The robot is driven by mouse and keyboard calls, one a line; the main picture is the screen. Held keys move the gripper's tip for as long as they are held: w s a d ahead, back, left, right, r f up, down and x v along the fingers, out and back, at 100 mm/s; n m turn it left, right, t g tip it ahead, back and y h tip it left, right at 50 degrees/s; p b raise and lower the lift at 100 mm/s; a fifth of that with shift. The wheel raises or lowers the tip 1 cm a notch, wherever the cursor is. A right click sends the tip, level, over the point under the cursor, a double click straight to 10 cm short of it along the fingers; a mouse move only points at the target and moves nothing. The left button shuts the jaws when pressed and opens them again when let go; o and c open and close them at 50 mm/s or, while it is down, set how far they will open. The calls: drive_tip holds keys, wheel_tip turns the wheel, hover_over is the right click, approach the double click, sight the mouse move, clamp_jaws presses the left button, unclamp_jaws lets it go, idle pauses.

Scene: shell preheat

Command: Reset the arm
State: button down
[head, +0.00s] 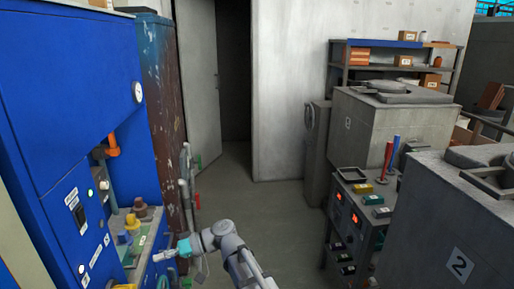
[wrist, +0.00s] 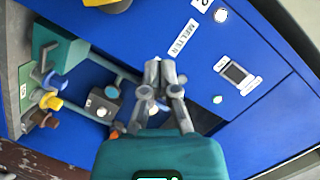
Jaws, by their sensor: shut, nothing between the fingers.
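My gripper (head: 166,256) shows in the head view at the lower left, in front of the blue cabinet (head: 62,110). In the wrist view my gripper (wrist: 156,76) points at the blue panel, with its fingers together and nothing between them. The panel carries a white label reading MELTER (wrist: 184,39) and a dark switch plate (wrist: 236,74). My arm (head: 225,240) reaches in from the bottom of the head view. Whether the fingertips touch the panel I cannot tell.
Knobs in blue, yellow and brown (wrist: 45,121) stick out at the left of the wrist view. The floor (head: 270,205) between is clear, and a door (head: 200,80) stands open behind.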

drive_tip(key=w+d+f+m+t+h+p, duration=0.1)
drive_tip(key=w+d+f+m+t+h, duration=0.15)
drive_tip(key=d, duration=0.85)
drive_tip(key=w+d+f+m+t+h+p, duration=0.1)
drive_tip(key=d+f+m+t+h+p, duration=0.2)
drive_tip(key=d, duration=0.8)
drive_tip(key=w+d+f+m+t+h, duration=0.1)
drive_tip(key=d+f+m+h, duration=0.3)
drive_tip(key=d, duration=0.8)
drive_tip(key=s+d+m+h+p, duration=0.1)
drive_tip(key=d+h, duration=0.4)
drive_tip(key=d, duration=0.8)
drive_tip(key=shift+s+d+f+m, duration=0.25)
drive_tip(key=shift+s+d+m, duration=0.2)
drive_tip(key=shift+s, duration=0.25)
drive_tip(key=shift+s+a, duration=0.1)
drive_tip(key=shift+a, duration=0.05)
